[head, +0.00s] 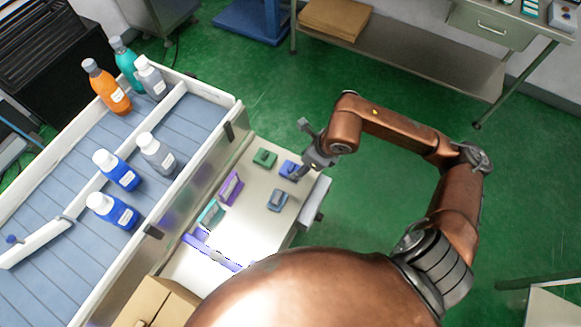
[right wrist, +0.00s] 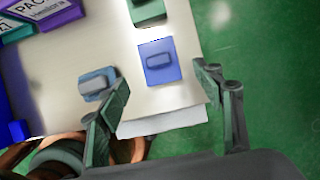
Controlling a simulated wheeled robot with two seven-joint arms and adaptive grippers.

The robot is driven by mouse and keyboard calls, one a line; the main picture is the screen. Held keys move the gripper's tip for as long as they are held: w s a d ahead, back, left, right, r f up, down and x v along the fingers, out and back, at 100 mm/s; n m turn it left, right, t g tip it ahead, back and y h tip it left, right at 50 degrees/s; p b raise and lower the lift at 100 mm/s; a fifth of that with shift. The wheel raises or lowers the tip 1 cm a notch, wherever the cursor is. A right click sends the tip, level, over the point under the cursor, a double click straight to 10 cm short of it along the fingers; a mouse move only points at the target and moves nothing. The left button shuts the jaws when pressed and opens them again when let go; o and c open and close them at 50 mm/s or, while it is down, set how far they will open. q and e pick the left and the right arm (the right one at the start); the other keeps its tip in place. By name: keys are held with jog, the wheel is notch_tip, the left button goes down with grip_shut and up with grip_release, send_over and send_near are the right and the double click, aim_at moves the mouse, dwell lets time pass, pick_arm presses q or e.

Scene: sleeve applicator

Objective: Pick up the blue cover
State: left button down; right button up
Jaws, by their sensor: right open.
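The blue cover (head: 288,167), a flat blue piece with a raised block on top, lies on the pale table near its right edge. It also shows in the right wrist view (right wrist: 170,73), ahead of the fingertips and lying flat. My right gripper (head: 302,151) is open and empty beside the cover. In the right wrist view its two fingers (right wrist: 158,88) are spread wide, with the cover beyond the gap between them. One finger partly overlaps the cover's right side in the head view. My left gripper is not in view.
A green cover (head: 264,158) and a grey-blue cover (head: 277,200) lie close to the blue one. A purple box (head: 231,187) and a teal box (head: 210,213) stand farther left. A conveyor with several bottles is at left. Green floor is free beyond the table's right edge.

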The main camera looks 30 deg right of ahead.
aim_at(292, 167)
jog(key=shift+x, duration=0.9)
jog(key=b+x, duration=0.1)
jog(key=x, duration=0.1)
jog(key=b+x, duration=0.1)
jog(key=x, duration=0.1)
jog(key=shift+w+a+r, duration=0.2)
jog(key=shift+w, duration=0.2)
jog(key=shift+f, duration=0.15)
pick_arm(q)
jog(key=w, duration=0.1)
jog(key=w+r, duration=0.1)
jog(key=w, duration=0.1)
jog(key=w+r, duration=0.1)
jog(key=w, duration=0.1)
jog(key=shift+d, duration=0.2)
pick_arm(e)
jog(key=shift+c, duration=0.7)
jog(key=c, duration=1.1)
